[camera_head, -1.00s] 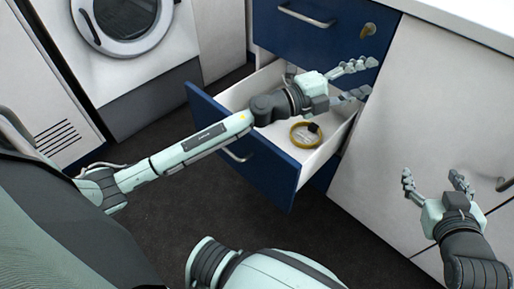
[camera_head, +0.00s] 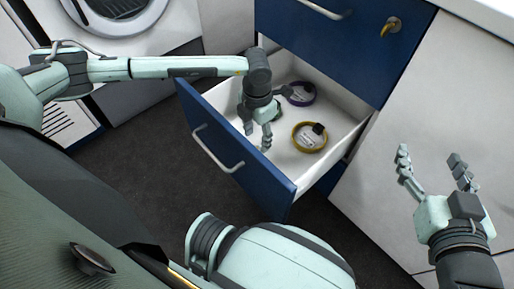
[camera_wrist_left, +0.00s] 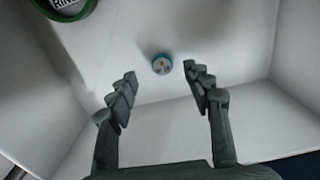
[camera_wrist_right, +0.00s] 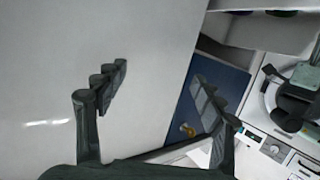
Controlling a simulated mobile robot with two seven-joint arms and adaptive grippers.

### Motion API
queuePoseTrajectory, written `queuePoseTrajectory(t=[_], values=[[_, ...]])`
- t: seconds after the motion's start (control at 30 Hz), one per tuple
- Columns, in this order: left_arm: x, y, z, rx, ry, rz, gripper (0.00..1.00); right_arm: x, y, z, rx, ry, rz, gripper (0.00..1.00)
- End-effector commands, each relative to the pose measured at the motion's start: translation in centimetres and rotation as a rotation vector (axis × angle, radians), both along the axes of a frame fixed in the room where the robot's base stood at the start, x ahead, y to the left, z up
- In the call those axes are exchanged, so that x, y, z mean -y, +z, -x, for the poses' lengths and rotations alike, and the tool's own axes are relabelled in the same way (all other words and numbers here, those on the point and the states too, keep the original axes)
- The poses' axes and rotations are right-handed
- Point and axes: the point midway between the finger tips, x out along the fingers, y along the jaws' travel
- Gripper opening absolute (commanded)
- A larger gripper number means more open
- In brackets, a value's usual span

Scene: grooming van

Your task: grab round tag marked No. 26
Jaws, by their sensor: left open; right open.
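A small round tag (camera_wrist_left: 162,64) with a blue-green rim and a pale, marked face lies on the white drawer floor in the left wrist view. Its number is too small to read. It appears between and beyond the fingertips of my left gripper (camera_wrist_left: 160,82), which is open and empty. In the head view my left gripper (camera_head: 257,138) points down into the open drawer (camera_head: 345,131), and the tag cannot be made out there. My right gripper (camera_head: 432,168) is open and empty in front of the pale cabinet, right of the drawer; it also shows in the right wrist view (camera_wrist_right: 160,75).
A yellow ring (camera_head: 296,142) with a dark block and a purple ring (camera_head: 308,99) lie in the drawer. A green ring (camera_wrist_left: 88,10) with a lettered label shows in the left wrist view. The blue drawer front (camera_head: 222,158) and side walls bound the space. A key (camera_head: 391,26) sticks out above.

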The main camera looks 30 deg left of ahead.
Motion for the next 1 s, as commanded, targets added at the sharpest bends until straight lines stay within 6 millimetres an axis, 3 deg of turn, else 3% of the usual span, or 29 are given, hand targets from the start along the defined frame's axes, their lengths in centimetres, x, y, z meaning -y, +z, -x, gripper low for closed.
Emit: queuePoseTrajectory(t=[0.23, 0.57, 0.87, 1.0], values=[[0.1, -3.7, 0.2, -0.001, 0.001, 0.002, 0.50, -1.1, 1.8, -0.3, 0.090, 0.020, -0.041, 0.69], [0.2, -4.4, 0.1, 0.001, 0.000, 0.004, 0.50, -1.5, 2.5, -0.4, 0.116, 0.026, -0.053, 0.69], [0.2, -4.4, 0.1, 0.001, 0.000, 0.004, 0.13, -1.5, 2.5, -0.4, 0.115, 0.026, -0.053, 0.69], [0.2, -4.4, 0.1, 0.001, 0.000, 0.004, 0.12, -1.5, 2.5, -0.4, 0.116, 0.026, -0.053, 0.69]])
